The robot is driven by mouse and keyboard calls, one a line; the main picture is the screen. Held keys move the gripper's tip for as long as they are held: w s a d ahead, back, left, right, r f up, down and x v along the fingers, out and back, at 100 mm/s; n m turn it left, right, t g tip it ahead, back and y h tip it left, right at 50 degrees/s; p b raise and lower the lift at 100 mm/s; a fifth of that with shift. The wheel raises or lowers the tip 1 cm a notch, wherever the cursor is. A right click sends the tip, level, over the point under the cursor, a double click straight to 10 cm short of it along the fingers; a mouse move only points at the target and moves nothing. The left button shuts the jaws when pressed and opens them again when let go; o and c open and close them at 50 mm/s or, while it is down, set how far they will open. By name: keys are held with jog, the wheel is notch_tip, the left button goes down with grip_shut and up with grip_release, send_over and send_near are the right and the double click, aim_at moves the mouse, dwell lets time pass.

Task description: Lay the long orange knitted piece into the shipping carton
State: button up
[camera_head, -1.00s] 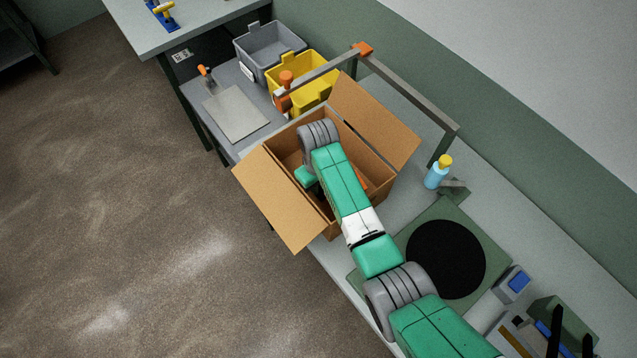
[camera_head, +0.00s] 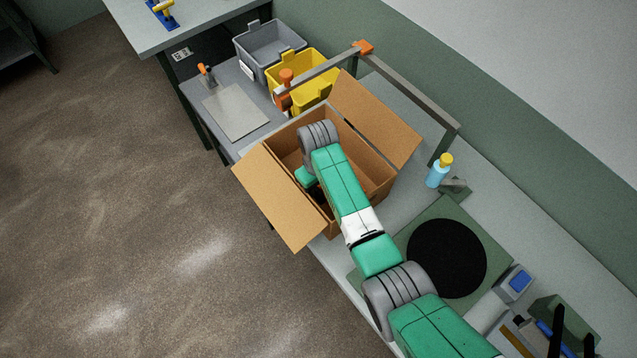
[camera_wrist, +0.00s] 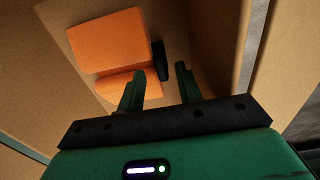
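The shipping carton (camera_head: 278,200) stands open on the bench with its two large flaps spread. My arm reaches down into it and hides much of its inside. In the wrist view the orange knitted piece (camera_wrist: 108,42) lies inside the carton (camera_wrist: 215,40), beyond my fingertips, with a fold or roll along its near edge. A small dark object (camera_wrist: 160,60) shows beside its right edge; I cannot tell what it is. My gripper (camera_wrist: 159,72) has its fingers apart with nothing between them. The piece is not visible in the head view.
A metal frame (camera_head: 410,85) stands behind the carton. Yellow (camera_head: 318,95) and grey (camera_head: 270,48) bins stand farther back. A blue spray bottle (camera_head: 437,173) and a green board with a black disc (camera_head: 446,258) are to the right.

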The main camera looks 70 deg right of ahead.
jog(key=shift+r, duration=0.1)
notch_tip(320, 180, up, 13)
jog(key=shift+p, duration=0.45)
jog(key=shift+w, duration=0.1)
jog(key=w+a+r+n+t+h, duration=0.2)
jog(key=w+a+r+t+h, duration=0.35)
jog(key=w+r, duration=0.8)
jog(key=w+a+r+n+t, duration=0.2)
jog(key=w+a+r+t, duration=0.5)
jog(key=a+r, duration=0.6)
jog(key=s+a+r+n+t+y, duration=0.15)
jog(key=a+r+t, duration=0.45)
jog(key=a+r, duration=0.8)
jog(key=s+a+r+t+y, duration=0.4)
jog(key=s+a+r+t, duration=0.2)
jog(key=s+a+r, duration=0.3)
notch_tip(320, 180, up, 4)
jog(key=s+n, duration=0.1)
jog(key=s, duration=0.1)
jog(key=shift+s+a+r, duration=0.2)
jog(key=shift+s+r, duration=0.05)
jog(key=shift+s, duration=0.1)
